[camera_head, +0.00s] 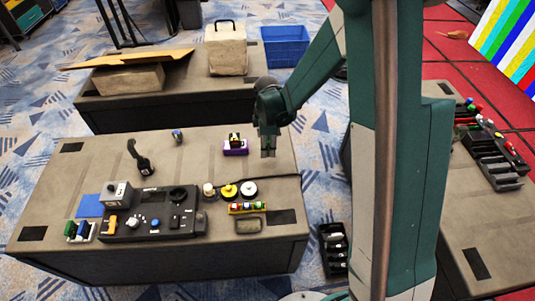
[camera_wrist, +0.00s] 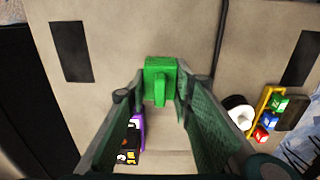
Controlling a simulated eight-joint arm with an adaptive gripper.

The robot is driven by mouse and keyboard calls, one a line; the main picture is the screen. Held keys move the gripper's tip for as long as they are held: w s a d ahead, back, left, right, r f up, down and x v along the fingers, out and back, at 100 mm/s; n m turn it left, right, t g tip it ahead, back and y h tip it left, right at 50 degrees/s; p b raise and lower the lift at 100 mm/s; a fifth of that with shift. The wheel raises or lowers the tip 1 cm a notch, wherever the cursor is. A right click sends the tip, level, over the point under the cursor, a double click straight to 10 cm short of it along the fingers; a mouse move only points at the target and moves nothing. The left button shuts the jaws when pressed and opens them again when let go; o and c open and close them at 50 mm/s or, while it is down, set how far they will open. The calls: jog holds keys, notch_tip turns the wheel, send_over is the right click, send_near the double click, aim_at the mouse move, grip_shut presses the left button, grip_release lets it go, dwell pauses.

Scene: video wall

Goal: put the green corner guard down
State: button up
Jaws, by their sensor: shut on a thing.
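The green corner guard (camera_wrist: 160,78) is between the fingertips of my gripper (camera_wrist: 153,93) in the wrist view, with the grey-brown tabletop (camera_wrist: 145,35) behind it. My gripper (camera_head: 268,152) is shut on it. In the head view the gripper points down over the right rear part of the near table (camera_head: 95,165), right of a purple block with a black and yellow top (camera_head: 235,147). I cannot make out the guard in the head view, nor tell whether it touches the tabletop.
The purple block also shows in the wrist view (camera_wrist: 136,128), close to the left finger. A black cable (camera_wrist: 219,45), a white roll (camera_wrist: 239,113) and a yellow rack (camera_wrist: 262,108) lie to the right. Bare tabletop surrounds the guard's far side.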

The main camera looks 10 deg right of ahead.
aim_at(267, 159)
jog(key=shift+f, duration=0.1)
jog(key=shift+f+b, duration=0.45)
jog(key=shift+f, duration=1.3)
jog(key=shift+f, duration=0.25)
jog(key=o, duration=0.8)
jog(key=shift+r, duration=0.1)
jog(key=shift+r, duration=0.1)
notch_tip(267, 159, up, 12)
jog(key=shift+r+p, duration=0.1)
jog(key=shift+p, duration=1.05)
